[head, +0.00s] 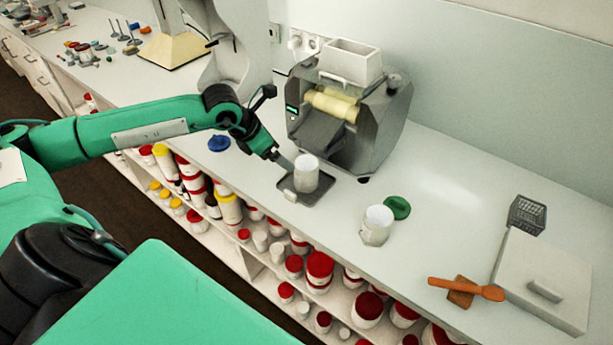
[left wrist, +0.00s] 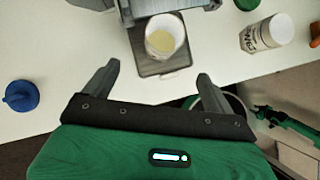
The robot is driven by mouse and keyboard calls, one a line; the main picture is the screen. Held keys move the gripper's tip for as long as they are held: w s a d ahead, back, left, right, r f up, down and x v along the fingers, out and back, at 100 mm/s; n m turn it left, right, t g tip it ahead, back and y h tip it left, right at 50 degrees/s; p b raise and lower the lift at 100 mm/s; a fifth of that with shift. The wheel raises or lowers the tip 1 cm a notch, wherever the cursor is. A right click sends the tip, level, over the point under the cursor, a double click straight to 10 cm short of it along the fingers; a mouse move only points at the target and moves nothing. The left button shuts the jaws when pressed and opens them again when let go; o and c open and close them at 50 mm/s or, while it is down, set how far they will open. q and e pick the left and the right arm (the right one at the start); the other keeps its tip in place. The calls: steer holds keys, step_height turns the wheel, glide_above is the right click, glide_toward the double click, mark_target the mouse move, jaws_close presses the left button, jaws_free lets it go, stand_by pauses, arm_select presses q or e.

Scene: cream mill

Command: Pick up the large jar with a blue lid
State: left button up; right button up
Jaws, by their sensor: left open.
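A white jar (head: 306,175) without a lid stands upright on a dark tray (head: 314,197) in front of the mill. In the left wrist view the jar (left wrist: 160,52) is open at the top, with pale yellow content inside. A blue lid (head: 218,143) lies apart on the counter, left of the tray; it also shows in the left wrist view (left wrist: 21,96). No jar wearing a blue lid is seen. My left gripper (head: 285,161) is open and empty, just left of the jar. In the left wrist view its fingers (left wrist: 158,70) point toward the jar, which lies just beyond them.
The grey mill (head: 375,140) with yellow rollers stands behind the tray. An orange spatula (head: 466,290) and white box (head: 545,280) lie farther right. Shelves below hold many lidded jars.

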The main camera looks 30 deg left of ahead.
mark_target(304, 173)
arm_select(q)
steer(key=p+x, duration=0.2)
steer(key=x, duration=0.6)
steer(key=shift+w+f+p, duration=0.1)
steer(key=shift+f+p, duration=0.05)
steer(key=shift+p, duration=0.15)
steer(key=shift+w+d+f+p, duration=0.25)
steer(key=shift+f+p, duration=0.1)
steer(key=shift+p, duration=0.15)
steer(key=p+x, duration=0.2)
steer(key=x, duration=0.1)
steer(key=shift+d, duration=0.2)
steer(key=shift+w+d+f, duration=0.1)
steer(key=shift+w+f, duration=0.1)
steer(key=shift+f, duration=0.4)
steer(key=c, duration=1.1)
steer(key=shift+o, duration=0.2)
steer(key=shift+r, duration=0.1)
